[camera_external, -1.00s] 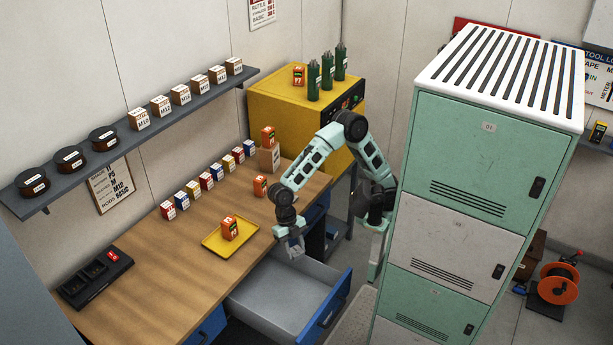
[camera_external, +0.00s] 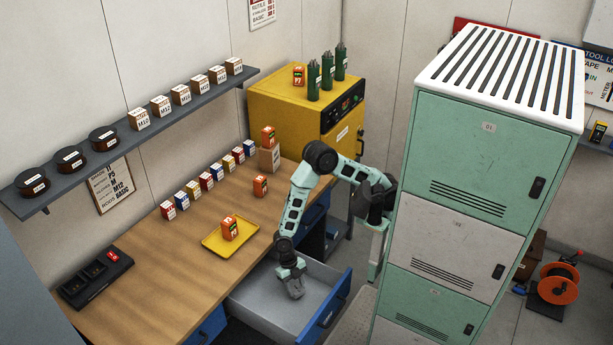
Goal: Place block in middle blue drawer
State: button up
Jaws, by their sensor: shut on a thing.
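The blue-fronted drawer (camera_external: 333,312) is pulled out from under the wooden desk, between blue fronts to its left and right. Its grey inside shows no loose thing. My gripper (camera_external: 295,293) points down into the open drawer, low over its floor. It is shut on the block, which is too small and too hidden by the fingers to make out. I cannot tell whether the block touches the drawer floor.
A yellow tray (camera_external: 214,242) with an orange box (camera_external: 229,229) lies on the desk (camera_external: 170,282). Another orange box (camera_external: 260,186) and a row of small colored boxes stand behind. A tall green-and-white locker (camera_external: 480,165) stands close on the right of my arm.

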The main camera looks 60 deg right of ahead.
aim_at(296, 291)
jog(key=shift+f, duration=1.85)
jog(key=shift+f, duration=0.2)
jog(key=o, duration=1.1)
jog(key=shift+r, duration=0.15)
jog(key=shift+r, duration=0.2)
jog(key=v, duration=1.2)
jog(key=shift+f, duration=0.1)
